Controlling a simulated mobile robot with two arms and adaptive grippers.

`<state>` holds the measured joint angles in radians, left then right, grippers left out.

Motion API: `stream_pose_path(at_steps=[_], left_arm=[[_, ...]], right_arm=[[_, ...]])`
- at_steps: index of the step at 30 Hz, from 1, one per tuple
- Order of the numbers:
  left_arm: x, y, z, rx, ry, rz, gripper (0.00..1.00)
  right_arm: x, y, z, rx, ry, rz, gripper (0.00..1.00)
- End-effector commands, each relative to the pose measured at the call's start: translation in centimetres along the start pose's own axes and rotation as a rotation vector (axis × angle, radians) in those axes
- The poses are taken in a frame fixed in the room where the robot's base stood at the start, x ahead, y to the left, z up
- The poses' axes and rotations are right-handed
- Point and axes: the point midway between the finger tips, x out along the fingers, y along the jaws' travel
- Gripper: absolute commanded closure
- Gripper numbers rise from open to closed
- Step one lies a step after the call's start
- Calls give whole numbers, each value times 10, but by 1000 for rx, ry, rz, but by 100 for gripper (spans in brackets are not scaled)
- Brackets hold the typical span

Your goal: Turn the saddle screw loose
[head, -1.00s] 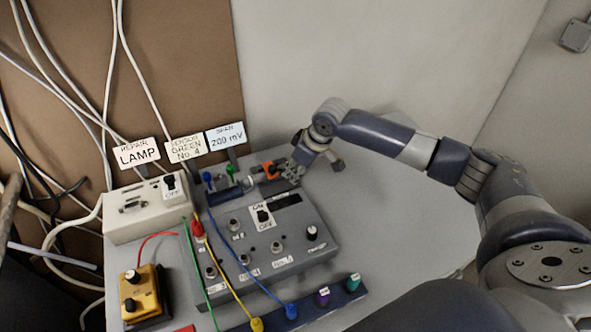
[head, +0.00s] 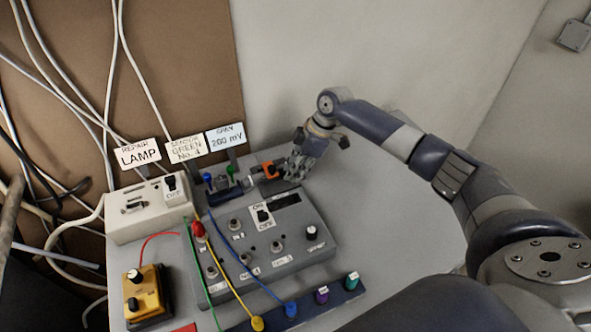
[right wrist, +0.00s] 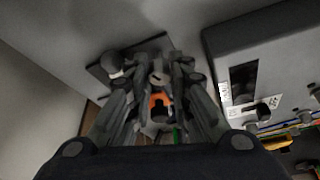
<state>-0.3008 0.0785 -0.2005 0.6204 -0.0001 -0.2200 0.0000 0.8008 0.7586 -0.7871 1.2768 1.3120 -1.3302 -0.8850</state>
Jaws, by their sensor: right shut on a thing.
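The orange saddle (head: 268,170) sits on a small dark stand at the back of the table, behind the grey control box. It also shows between my fingers in the right wrist view (right wrist: 160,101). My right gripper (head: 290,170) is at the saddle's right side, its fingers closed in around a small grey screw-like part (right wrist: 157,78) beside the orange piece. The fingers hide most of this part in the head view, and its slot or head is too small to make out. My left gripper is not in view.
The grey control box (head: 268,240) stands just in front of the saddle, close to my right gripper. The white lamp box (head: 148,210) is further left. The table's right side (head: 400,210) is clear.

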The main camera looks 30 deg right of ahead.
Motion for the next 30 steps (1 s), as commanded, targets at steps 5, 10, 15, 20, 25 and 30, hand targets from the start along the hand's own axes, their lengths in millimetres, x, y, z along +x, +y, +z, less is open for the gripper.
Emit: stream_pose_path(at_steps=[5, 10, 15, 20, 25, 30], left_arm=[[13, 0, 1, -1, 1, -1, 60], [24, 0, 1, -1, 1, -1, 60], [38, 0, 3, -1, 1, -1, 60], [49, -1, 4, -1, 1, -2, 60], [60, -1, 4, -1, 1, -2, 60], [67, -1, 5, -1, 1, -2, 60]], right_arm=[[3, 3, -1, -153, 5, -62, 100], [3, 4, -2, -303, 5, -124, 100], [4, 5, -2, -454, 4, -186, 100], [4, 6, -3, -586, 3, -239, 100], [4, 7, -3, -706, 2, -290, 100], [3, 7, -4, -797, 1, -327, 100]])
